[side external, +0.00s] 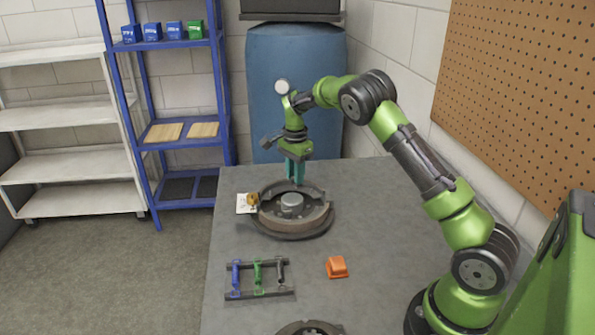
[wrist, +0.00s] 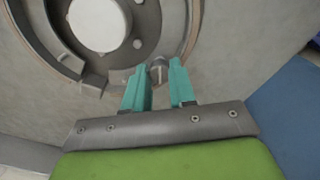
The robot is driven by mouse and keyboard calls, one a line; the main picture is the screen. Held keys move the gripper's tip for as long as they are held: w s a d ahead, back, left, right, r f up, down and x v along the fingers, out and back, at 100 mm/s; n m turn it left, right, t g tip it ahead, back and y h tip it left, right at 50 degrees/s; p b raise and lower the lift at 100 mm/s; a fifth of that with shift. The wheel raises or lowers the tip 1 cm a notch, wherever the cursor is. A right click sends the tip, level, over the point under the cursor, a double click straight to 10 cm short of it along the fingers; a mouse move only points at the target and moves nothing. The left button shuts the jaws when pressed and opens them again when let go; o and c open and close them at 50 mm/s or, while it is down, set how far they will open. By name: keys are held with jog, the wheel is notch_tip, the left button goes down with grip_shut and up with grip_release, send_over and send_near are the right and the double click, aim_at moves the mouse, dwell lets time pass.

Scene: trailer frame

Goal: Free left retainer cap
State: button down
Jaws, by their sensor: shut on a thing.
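A round dark brake assembly (side external: 318,222) with a pale central hub (side external: 291,203) lies on the grey table. In the wrist view, the hub (wrist: 100,22) and ring fill the upper left. A small grey retainer cap (wrist: 157,69) sits at the ring's edge, between my teal fingertips. My gripper (side external: 295,178) points down at the far side of the assembly. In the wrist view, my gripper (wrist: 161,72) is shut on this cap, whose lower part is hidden. I cannot tell whether the cap is still seated.
A brass-coloured piece (side external: 252,199) is on a white card (side external: 242,207) left of the assembly. A tool rack (side external: 259,279) with blue, green and dark tools and an orange block (side external: 337,267) lie nearer. Another round part (side external: 308,328) is at the bottom edge. Bare table (side external: 365,205) lies right.

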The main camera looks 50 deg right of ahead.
jog(key=n, duration=0.6)
jog(key=shift+n, duration=0.3)
jog(key=n, duration=0.5)
jog(key=shift+r+n, duration=0.1)
jog(key=shift+n, duration=0.3)
jog(key=c, duration=0.9)
grip_release()
notch_tip(320, 180, up, 17)
jog(key=shift+f, duration=0.1)
